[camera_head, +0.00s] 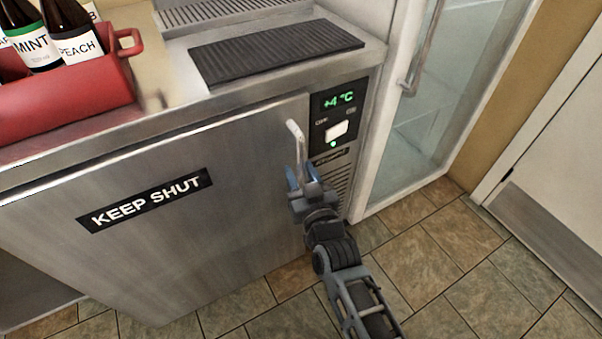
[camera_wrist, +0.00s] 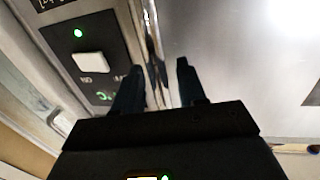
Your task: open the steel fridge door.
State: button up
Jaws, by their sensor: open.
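The steel fridge door (camera_head: 160,240) fills the lower left of the head view, with a black "KEEP SHUT" label. It looks shut, with a thin dark line along its top edge. Its upright bar handle (camera_head: 294,133) is near the right edge; the lower part is hidden by my gripper. My gripper (camera_head: 301,178) is at the handle's lower part, fingers towards the door. In the wrist view, the handle (camera_wrist: 151,45) appears between the two open fingers (camera_wrist: 158,85). I cannot tell whether either finger touches it. The door's bright face (camera_wrist: 245,75) is on the right there.
A control panel (camera_head: 338,115) with a white switch and "+4 °C" display is right of the door. A glass-door cabinet (camera_head: 440,100) stands farther right. A red crate (camera_head: 75,103) of bottles and a black ribbed mat (camera_head: 275,52) are on top. Tiled floor (camera_head: 440,260) is clear.

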jog(key=shift+c, duration=0.3)
grip_shut()
jog(key=shift+s, duration=0.1)
